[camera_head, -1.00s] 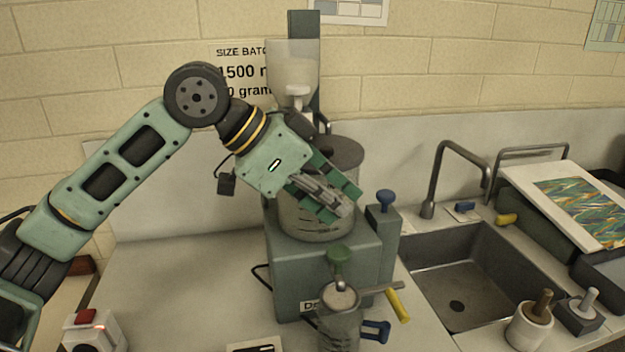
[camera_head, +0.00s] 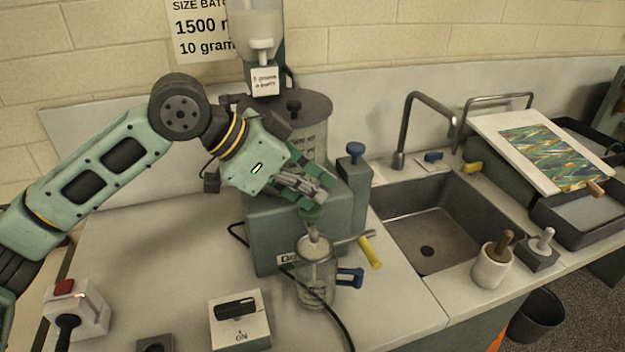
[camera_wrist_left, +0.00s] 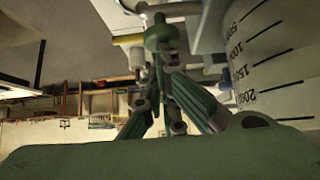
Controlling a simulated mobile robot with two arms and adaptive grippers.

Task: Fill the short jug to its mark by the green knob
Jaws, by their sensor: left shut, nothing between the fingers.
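The green knob (camera_head: 312,214) sits above the tap on the front of the grey dispenser (camera_head: 262,225). A clear jug (camera_head: 316,290) with a blue handle stands under the tap; its mark and liquid level cannot be made out. My left gripper (camera_head: 318,196) is shut and empty, its fingertips just above and behind the knob in the head view. In the left wrist view the knob (camera_wrist_left: 158,34) appears just beyond the closed fingertips (camera_wrist_left: 162,58); whether they touch cannot be told. My right gripper is not in view.
A yellow-handled lever (camera_head: 370,250) sticks out right of the tap. A blue knob (camera_head: 355,152) stands behind. The sink (camera_head: 430,225) is to the right. A black cable runs past the jug. A switch box (camera_head: 240,322) lies on the front counter.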

